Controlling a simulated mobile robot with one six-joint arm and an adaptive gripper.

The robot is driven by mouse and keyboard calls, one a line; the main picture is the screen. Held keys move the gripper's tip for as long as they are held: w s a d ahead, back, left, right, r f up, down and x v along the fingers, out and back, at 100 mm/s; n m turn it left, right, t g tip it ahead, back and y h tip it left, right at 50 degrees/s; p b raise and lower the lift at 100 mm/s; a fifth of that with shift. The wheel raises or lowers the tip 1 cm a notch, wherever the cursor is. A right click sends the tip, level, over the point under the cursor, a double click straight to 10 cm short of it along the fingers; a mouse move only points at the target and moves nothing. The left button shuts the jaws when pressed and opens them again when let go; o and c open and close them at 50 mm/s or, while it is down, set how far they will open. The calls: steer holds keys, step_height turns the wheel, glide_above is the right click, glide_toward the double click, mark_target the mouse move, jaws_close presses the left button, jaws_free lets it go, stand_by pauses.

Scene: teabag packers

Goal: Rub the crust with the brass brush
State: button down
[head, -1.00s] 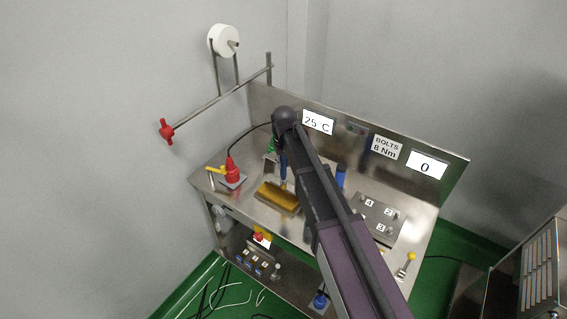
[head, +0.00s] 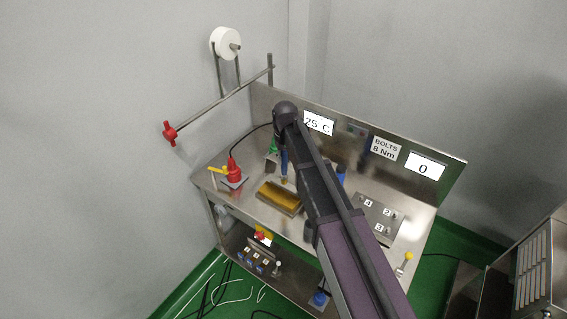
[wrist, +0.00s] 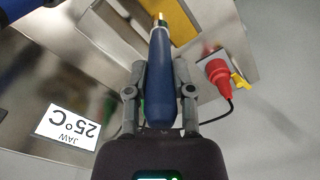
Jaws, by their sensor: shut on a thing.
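My gripper (wrist: 160,78) is shut on the blue handle of the brush (wrist: 160,98), which points away from the wrist. The brush's short pale metal tip shows at the top of the wrist view; its bristles are too small to make out. In the head view the blue brush (head: 284,162) hangs upright under the end of my arm, its tip by the rear edge of a golden-brown block (head: 279,198). The block also shows in the wrist view (wrist: 181,22). I cannot tell whether tip and block touch. No separate crust can be made out on the block.
A red plug-like part (head: 234,170) with a yellow lever stands left of the block on the steel bench (head: 325,228). A numbered bolt plate (head: 366,226) lies to the right. A back panel (head: 352,132) with displays rises behind. A blue item stands just behind my arm.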

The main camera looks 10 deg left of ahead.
steer(key=shift+f+b, duration=1.1)
steer(key=shift+f, duration=0.05)
steer(key=shift+s, duration=0.1)
